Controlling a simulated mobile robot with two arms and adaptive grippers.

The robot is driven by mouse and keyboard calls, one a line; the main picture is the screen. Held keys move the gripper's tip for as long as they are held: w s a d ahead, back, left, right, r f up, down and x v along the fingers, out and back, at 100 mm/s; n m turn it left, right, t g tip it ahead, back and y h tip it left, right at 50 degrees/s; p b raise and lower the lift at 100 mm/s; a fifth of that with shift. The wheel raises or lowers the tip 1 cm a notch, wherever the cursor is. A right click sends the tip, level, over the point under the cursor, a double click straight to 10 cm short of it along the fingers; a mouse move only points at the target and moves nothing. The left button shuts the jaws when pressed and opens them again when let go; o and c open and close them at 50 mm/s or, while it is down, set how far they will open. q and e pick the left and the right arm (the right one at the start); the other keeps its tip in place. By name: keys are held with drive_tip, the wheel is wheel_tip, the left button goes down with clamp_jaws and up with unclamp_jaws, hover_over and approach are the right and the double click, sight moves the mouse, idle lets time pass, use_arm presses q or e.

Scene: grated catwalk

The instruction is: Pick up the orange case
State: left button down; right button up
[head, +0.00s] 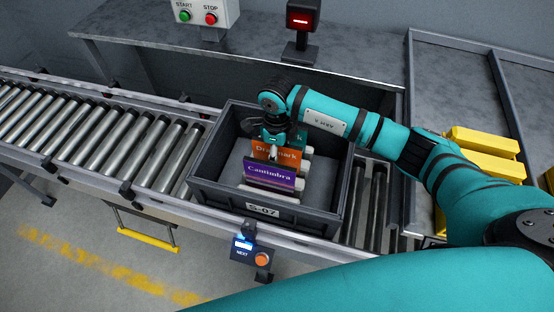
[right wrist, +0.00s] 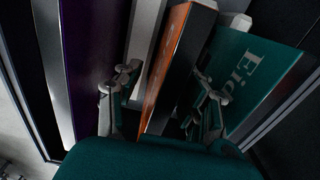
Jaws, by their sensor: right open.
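An orange case (head: 288,154) stands upright in a dark grey crate (head: 205,193) marked S-07, behind a purple case (head: 269,175) with the word Cantimbra. A teal case (head: 299,138) stands behind the orange one. My right gripper (head: 272,150) reaches down into the crate from above and covers part of the orange case. In the right wrist view the open fingers (right wrist: 165,97) sit on either side of the orange case (right wrist: 176,70), with the purple case (right wrist: 88,60) to the left and the teal case (right wrist: 252,75) to the right. Contact cannot be told. My left gripper is out of view.
The crate stands on a roller conveyor (head: 110,145). A START and STOP box (head: 205,12) and a red-lit scanner (head: 302,18) are on the ledge behind. Yellow boxes (head: 485,140) lie at the right. A NEXT button panel (head: 252,251) hangs at the front.

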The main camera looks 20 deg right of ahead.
drive_tip(key=shift+f, duration=0.25)
clamp_jaws()
drive_tip(key=shift+r, duration=0.15)
